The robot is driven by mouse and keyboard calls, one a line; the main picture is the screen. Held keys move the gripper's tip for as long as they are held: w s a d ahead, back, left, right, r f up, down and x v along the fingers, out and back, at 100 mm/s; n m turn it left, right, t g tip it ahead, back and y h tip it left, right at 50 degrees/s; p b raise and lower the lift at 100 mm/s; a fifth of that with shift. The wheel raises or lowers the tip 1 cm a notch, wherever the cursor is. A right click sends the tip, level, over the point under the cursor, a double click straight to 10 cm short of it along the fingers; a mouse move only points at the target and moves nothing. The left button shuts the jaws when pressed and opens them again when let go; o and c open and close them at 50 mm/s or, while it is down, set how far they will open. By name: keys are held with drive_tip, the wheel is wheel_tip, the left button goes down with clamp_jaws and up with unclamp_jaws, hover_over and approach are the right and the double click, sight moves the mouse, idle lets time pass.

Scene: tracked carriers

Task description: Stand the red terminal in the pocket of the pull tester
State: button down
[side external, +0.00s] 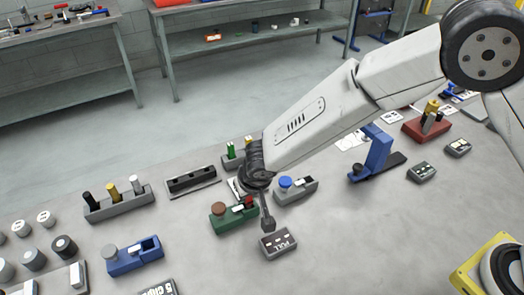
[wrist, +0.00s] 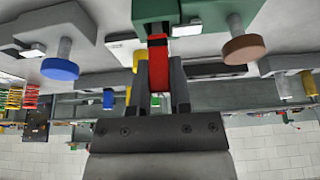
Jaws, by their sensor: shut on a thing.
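The red terminal (wrist: 156,56) is between the dark fingers of my gripper (wrist: 160,75) in the wrist view, and the jaws are shut on it. Its far end meets the edge of a green fixture (wrist: 185,10) with a brown knob. In the side external view the red terminal (side external: 249,201) shows at the right end of the green fixture (side external: 230,221), beside my gripper (side external: 267,221). A dark plate marked PULL (side external: 279,242) lies just in front. Whether the terminal is inside a pocket or just above it, I cannot tell.
A grey fixture with a blue knob (side external: 295,189) stands close on the right. A blue fixture (side external: 135,257) and a rack of coloured pegs (side external: 119,203) stand left. A blue stand (side external: 377,153) is farther right. The front middle of the table is clear.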

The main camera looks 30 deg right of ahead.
drive_tip(key=shift+f, duration=0.25)
idle(0.4)
unclamp_jaws()
idle(0.4)
drive_tip(key=shift+r, duration=0.2)
drive_tip(key=shift+r, duration=3.35)
drive_tip(key=shift+d, duration=0.15)
